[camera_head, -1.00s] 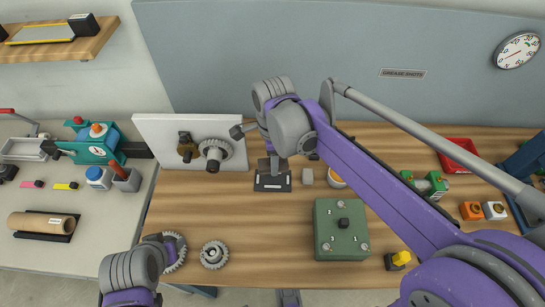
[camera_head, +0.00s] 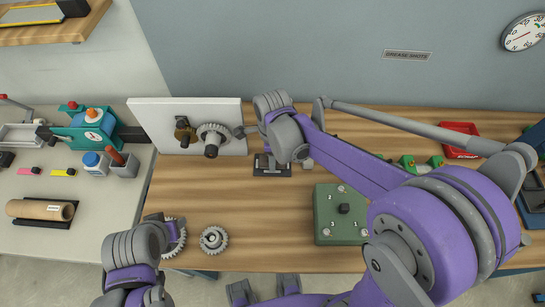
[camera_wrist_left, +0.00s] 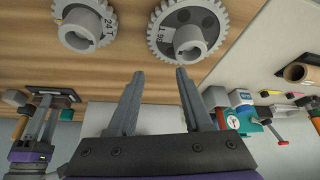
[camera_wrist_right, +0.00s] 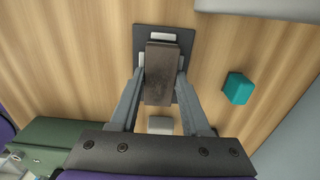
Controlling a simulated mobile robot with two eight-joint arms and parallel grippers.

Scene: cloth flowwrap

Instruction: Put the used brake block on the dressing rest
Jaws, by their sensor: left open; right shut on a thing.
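The used brake block (camera_wrist_right: 160,75) is a dark brown bar in the right wrist view. My right gripper (camera_wrist_right: 160,100) is shut on it, one finger along each side. Beneath it is a black plate with pale patches (camera_wrist_right: 184,38), which looks like the dressing rest; it also shows in the head view (camera_head: 284,171). The block overlaps the plate, but I cannot tell whether they touch. In the head view my right gripper (camera_head: 271,158) is over the plate and hides the block. My left gripper (camera_wrist_left: 160,75) is open and empty, near two gears at the bench's front left.
The gears (camera_wrist_left: 87,22) (camera_wrist_left: 188,32) lie flat on the wooden bench. A white board (camera_head: 140,122) with a mounted gear stands left of the plate. A teal block (camera_wrist_right: 238,88) and a small grey block (camera_wrist_right: 160,125) are near it. A green box (camera_head: 330,228) stands to the right.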

